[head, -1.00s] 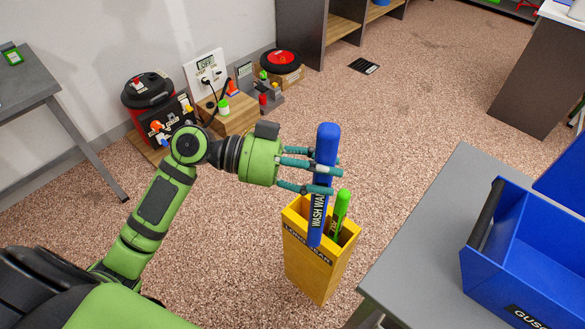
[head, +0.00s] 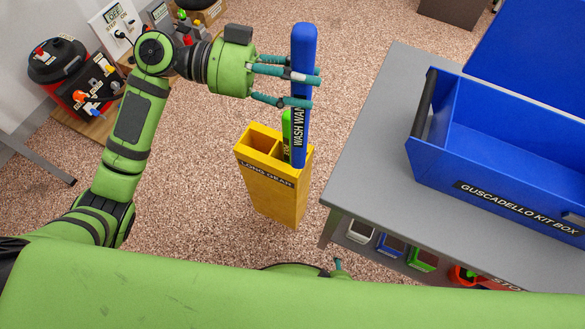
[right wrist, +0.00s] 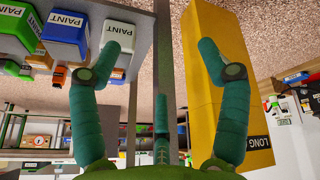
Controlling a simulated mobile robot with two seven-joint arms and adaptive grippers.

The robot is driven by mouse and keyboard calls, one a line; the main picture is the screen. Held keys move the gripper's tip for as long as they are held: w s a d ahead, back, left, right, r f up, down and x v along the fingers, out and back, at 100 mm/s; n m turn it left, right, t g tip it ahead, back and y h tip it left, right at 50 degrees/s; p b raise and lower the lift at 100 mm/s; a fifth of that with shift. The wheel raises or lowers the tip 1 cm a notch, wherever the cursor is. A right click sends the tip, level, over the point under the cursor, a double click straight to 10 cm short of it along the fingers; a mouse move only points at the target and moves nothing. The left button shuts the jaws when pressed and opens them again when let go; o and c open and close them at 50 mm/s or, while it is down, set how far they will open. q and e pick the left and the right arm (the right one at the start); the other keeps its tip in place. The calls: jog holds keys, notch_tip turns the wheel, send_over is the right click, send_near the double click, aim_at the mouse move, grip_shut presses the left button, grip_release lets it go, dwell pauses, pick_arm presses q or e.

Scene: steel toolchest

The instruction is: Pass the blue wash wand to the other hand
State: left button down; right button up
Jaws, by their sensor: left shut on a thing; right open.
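The blue wash wand (head: 304,45) is upright in the head view, its white lettering partly covered by fingers. My left gripper (head: 305,87) is shut around its middle. The wand's lower end overlaps the right side of the yellow long gear box (head: 275,190); it looks clear of the box's inside. My right gripper (right wrist: 160,65) is open and empty in the right wrist view, with the yellow box (right wrist: 245,85) close by its right finger. In the head view only a small teal part of the right gripper (head: 338,265) shows, low, below the box. The wand is not visible in the right wrist view.
A green pen-like item (head: 287,125) stands in the yellow box. A grey table (head: 375,150) at the right carries a blue kit box (head: 450,175). A red and black canister (head: 60,65) stands at the far left.

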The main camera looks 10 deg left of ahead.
jog(key=w+a+r+t, duration=0.3)
jog(key=w+a+r, duration=0.25)
jog(key=r, duration=0.25)
jog(key=m+t, duration=0.7)
jog(key=t, duration=0.3)
send_near(300, 127)
jog(key=shift+h, duration=0.3)
jog(key=w, duration=1.1)
jog(key=shift+w+f, duration=0.25)
pick_arm(q)
jog(key=shift+r, duration=0.1)
pick_arm(e)
jog(key=c, duration=1.4)
pick_arm(q)
jog(key=c, duration=0.5)
grip_release()
